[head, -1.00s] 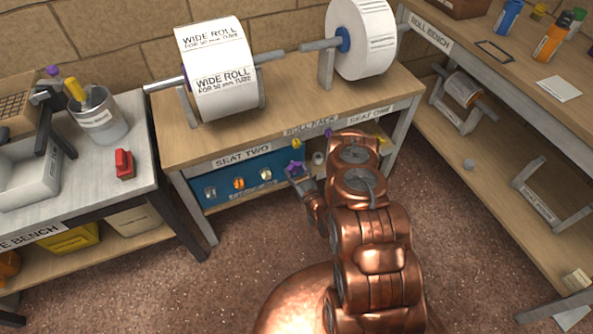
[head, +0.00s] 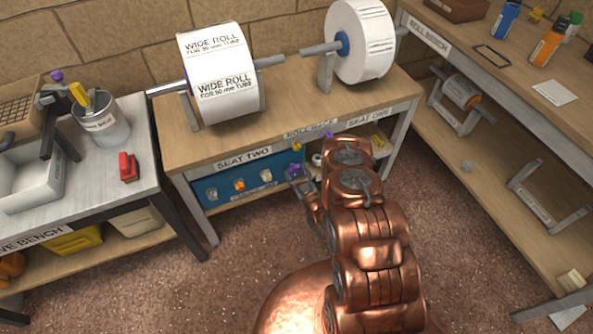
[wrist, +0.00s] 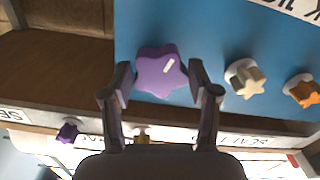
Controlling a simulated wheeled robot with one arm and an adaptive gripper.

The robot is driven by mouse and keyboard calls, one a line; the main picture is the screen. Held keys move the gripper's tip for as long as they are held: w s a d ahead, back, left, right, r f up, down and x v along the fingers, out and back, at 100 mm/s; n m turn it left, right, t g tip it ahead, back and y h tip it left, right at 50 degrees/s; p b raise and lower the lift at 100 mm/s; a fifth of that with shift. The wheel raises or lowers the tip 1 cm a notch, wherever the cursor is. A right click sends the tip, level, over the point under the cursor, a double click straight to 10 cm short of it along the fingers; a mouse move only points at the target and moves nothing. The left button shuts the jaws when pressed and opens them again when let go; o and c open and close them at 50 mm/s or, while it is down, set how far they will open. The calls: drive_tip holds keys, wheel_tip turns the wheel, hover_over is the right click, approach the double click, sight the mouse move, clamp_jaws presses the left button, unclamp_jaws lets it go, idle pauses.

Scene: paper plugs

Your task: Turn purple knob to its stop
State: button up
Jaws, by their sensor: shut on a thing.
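The purple knob (wrist: 157,80) is star-shaped with a white mark on its face, which points to the upper right in the wrist view. It sits on a blue panel (wrist: 205,30) under the roll rack. My gripper (wrist: 160,76) has a finger on either side of the knob and is shut on it. In the head view the purple knob (head: 294,169) is small and partly covered by my gripper (head: 298,177). The blue panel (head: 225,201) also carries several other knobs to the left.
A cream knob (wrist: 246,79) and an orange knob (wrist: 303,91) are beside the purple one. The rack top holds a wide roll (head: 222,90).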

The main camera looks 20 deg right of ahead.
drive_tip(key=shift+r+n+p, duration=0.1)
drive_tip(key=shift+n+p, duration=0.4)
drive_tip(key=shift+p, duration=0.1)
drive_tip(key=shift+n+p, duration=0.55)
drive_tip(key=shift+n, duration=0.45)
drive_tip(key=o, duration=1.1)
drive_tip(key=shift+o, duration=0.2)
drive_tip(key=shift+s+d+f, duration=0.1)
drive_tip(key=shift+s+f, duration=0.2)
drive_tip(key=shift+s, duration=0.05)
drive_tip(key=shift+s+b, duration=0.25)
drive_tip(key=shift+b, duration=0.05)
drive_tip(key=shift+s+r, duration=0.15)
drive_tip(key=shift+s, duration=0.2)
